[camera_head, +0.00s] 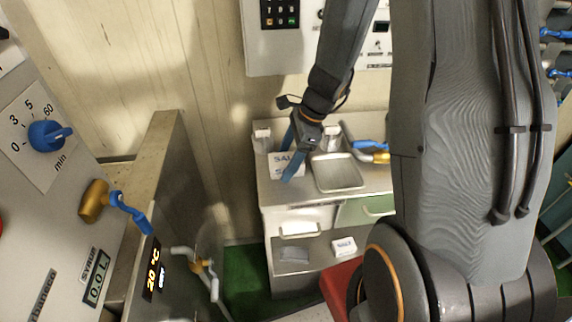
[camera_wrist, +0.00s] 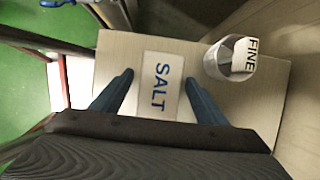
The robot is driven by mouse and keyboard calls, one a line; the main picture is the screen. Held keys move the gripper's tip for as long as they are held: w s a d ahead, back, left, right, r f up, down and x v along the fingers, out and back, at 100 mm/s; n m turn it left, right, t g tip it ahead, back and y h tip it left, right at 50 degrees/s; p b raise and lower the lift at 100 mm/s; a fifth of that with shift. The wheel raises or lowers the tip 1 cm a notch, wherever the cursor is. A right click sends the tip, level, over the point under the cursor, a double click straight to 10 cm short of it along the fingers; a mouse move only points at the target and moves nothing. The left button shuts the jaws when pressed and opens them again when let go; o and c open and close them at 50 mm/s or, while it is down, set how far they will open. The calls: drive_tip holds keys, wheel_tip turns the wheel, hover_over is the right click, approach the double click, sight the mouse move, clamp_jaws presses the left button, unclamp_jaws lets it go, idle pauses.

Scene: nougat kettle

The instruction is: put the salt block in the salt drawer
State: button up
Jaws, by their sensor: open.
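A white block lettered SALT (camera_head: 281,170) lies on the top of the grey cabinet (camera_head: 279,197). My gripper (camera_head: 291,155) is over it, with blue fingers spread. In the wrist view the salt block (camera_wrist: 161,72) lies between the two fingertips of my gripper (camera_wrist: 159,78), with a gap on each side. The cabinet front has a white panel with a handle (camera_head: 300,230) at left and a green front (camera_head: 365,209) at right. I cannot read a label on either, and both look closed.
A second salt-labelled block (camera_head: 344,246) sits on the lower shelf.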

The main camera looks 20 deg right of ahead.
sight(286, 158)
drive_tip(key=shift+f, duration=0.2)
drive_tip(key=shift+c, duration=0.2)
drive_tip(key=c, duration=1.7)
drive_tip(key=shift+o, duration=0.2)
drive_tip(key=shift+r+b, duration=0.4)
drive_tip(key=shift+r, duration=4.9)
